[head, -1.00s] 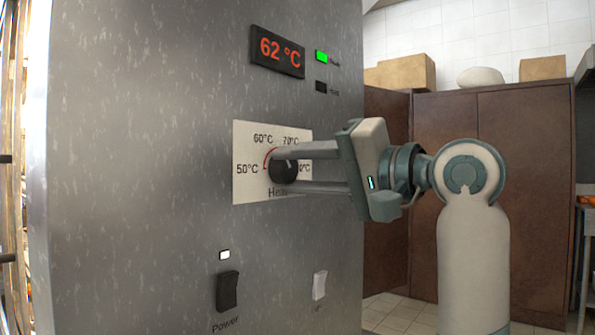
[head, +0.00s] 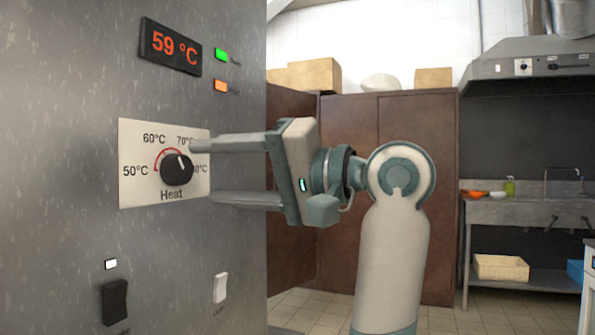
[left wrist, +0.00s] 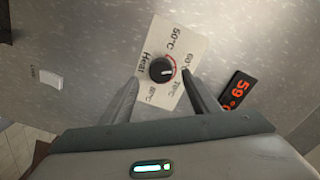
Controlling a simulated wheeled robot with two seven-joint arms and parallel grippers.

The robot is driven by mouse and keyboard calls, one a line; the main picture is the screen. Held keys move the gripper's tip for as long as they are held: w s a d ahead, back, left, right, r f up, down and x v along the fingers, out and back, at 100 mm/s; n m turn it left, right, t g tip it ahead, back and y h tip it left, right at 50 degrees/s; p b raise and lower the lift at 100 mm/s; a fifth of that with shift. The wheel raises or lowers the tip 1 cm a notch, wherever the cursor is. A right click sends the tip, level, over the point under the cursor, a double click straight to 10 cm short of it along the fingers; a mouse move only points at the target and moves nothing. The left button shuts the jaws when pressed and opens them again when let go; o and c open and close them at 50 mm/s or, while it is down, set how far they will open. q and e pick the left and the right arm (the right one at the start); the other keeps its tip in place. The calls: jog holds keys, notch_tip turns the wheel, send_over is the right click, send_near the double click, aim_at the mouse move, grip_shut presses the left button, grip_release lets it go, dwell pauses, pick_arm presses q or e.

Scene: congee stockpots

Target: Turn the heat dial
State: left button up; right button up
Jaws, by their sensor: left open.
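The heat dial (head: 176,170) is a round black knob with a white mark, on a white plate (head: 135,190) marked from 50°C upward and labelled Heat. The white mark shows on the upper part of the knob, near the 70°C side. My left gripper (head: 203,172) is open and empty, with its fingertips apart from the knob and just to its right in the head view. In the left wrist view the dial (left wrist: 162,69) lies beyond and between the open fingertips (left wrist: 162,84). My right gripper is not in view.
The display (head: 171,46) reads 59 °C. A green lamp (head: 221,55) and an orange lamp (head: 220,86) are lit beside it. A black power switch (head: 115,302) and a white switch (head: 220,287) sit below. Brown cabinets (head: 415,150) and a sink counter (head: 520,208) stand behind.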

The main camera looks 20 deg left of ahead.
pick_arm(q)
jog(key=s+d+p, duration=0.1)
jog(key=d, duration=1.1)
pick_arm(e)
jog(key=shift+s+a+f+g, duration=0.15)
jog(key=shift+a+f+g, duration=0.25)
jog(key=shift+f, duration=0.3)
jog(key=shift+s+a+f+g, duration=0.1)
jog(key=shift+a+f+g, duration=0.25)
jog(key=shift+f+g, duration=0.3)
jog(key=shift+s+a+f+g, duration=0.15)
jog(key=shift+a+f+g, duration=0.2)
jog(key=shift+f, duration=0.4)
pick_arm(q)
jog(key=shift+d, duration=0.1)
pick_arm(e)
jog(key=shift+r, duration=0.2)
